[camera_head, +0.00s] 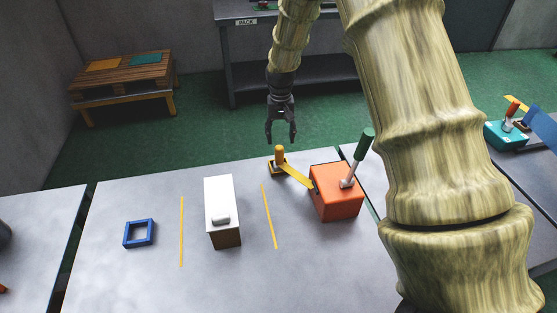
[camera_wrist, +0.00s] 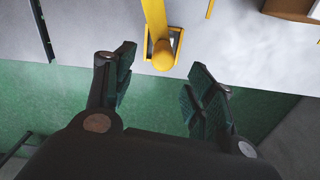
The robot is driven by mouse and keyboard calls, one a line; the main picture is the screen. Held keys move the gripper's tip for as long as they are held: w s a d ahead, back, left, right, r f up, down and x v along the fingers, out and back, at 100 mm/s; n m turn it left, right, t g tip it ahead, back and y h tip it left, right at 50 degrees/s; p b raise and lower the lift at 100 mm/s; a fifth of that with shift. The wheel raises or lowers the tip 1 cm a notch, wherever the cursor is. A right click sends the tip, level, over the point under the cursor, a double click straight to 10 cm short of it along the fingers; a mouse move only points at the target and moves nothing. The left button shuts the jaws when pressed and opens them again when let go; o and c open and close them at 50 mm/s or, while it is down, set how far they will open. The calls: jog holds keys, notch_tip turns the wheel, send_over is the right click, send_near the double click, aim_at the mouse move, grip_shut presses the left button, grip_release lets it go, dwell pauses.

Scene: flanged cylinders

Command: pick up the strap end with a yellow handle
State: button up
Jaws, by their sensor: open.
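The strap end's yellow handle (camera_head: 279,154) stands upright near the far edge of the grey table, in a small yellow square frame. A yellow strap (camera_head: 296,175) runs from it to the orange box (camera_head: 336,192), which carries a green-handled lever (camera_head: 361,148). My gripper (camera_head: 281,138) is open and empty, fingers pointing down, above and just behind the handle. In the wrist view the handle (camera_wrist: 163,55) shows at top centre, ahead of the gap between my open fingers (camera_wrist: 158,88), apart from them. The strap leads off the top edge there.
On the table (camera_head: 120,200) are a white-topped box (camera_head: 219,190), a blue square frame (camera_head: 139,233) and two yellow lines. A teal box (camera_head: 505,136) with an orange-handled lever is at right. A wooden pallet table (camera_head: 125,75) stands at the back left. Green floor lies behind.

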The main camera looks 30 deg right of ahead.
aim_at(279, 147)
jog(key=shift+a+f+p, duration=0.2)
jog(key=shift+f+p, duration=1)
jog(key=shift+f, duration=2.9)
grip_shut()
